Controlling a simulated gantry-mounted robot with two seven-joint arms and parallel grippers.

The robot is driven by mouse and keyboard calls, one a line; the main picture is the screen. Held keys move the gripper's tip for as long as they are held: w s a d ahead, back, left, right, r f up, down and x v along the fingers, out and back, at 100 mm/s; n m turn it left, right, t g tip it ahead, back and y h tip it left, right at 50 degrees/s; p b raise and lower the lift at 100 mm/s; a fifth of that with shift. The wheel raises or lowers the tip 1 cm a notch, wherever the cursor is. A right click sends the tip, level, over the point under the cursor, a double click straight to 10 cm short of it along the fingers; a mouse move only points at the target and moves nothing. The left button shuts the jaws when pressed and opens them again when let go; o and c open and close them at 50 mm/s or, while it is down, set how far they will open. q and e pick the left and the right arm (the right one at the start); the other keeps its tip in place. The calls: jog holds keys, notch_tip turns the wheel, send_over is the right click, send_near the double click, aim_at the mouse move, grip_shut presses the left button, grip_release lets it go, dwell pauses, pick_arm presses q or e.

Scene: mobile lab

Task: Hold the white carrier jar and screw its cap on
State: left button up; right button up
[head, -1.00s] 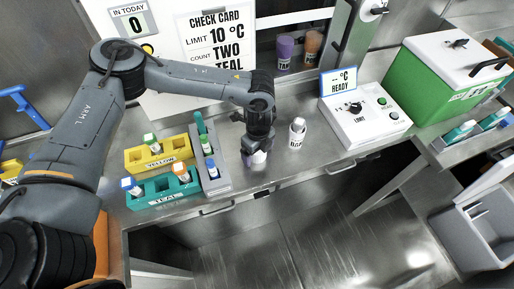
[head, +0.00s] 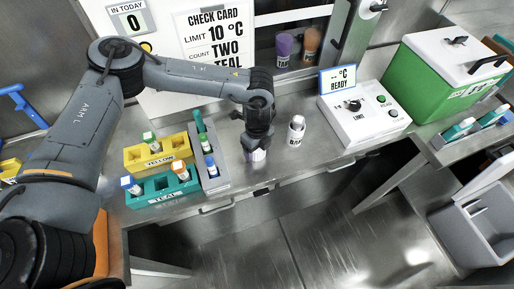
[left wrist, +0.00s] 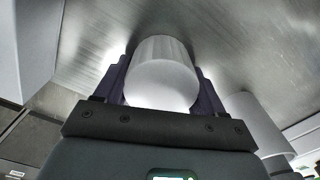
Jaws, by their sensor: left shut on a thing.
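The white carrier jar (head: 296,133) stands upright on the steel bench, with dark lettering on its side. What looks like this jar also shows at the right of the left wrist view (left wrist: 262,125). My left gripper (head: 257,149) points down to the left of the jar, a short way apart from it. It is shut on a white, round, ribbed thing that looks like the cap (left wrist: 162,80), which sits between the dark fingers in the left wrist view. I cannot tell whether the cap touches the bench. My right gripper is not in view.
A yellow rack (head: 135,157), a teal rack (head: 135,199) and a grey rack (head: 219,181) with vials stand left of the gripper. A white control box (head: 365,128) and a green cooler (head: 428,88) stand right. The bench around the jar is clear.

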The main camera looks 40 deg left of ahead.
pick_arm(q)
jog(key=shift+r, duration=0.45)
jog(key=r, duration=0.1)
jog(key=d+r+b, duration=0.1)
jog(key=r, duration=0.1)
jog(key=shift+r, duration=0.2)
jog(key=s+d+r+b, duration=0.1)
jog(key=s+d+r, duration=0.1)
jog(key=d+r, duration=0.4)
jog(key=d, duration=0.4)
jog(key=shift+d+r, duration=0.3)
jog(key=shift+r, duration=0.05)
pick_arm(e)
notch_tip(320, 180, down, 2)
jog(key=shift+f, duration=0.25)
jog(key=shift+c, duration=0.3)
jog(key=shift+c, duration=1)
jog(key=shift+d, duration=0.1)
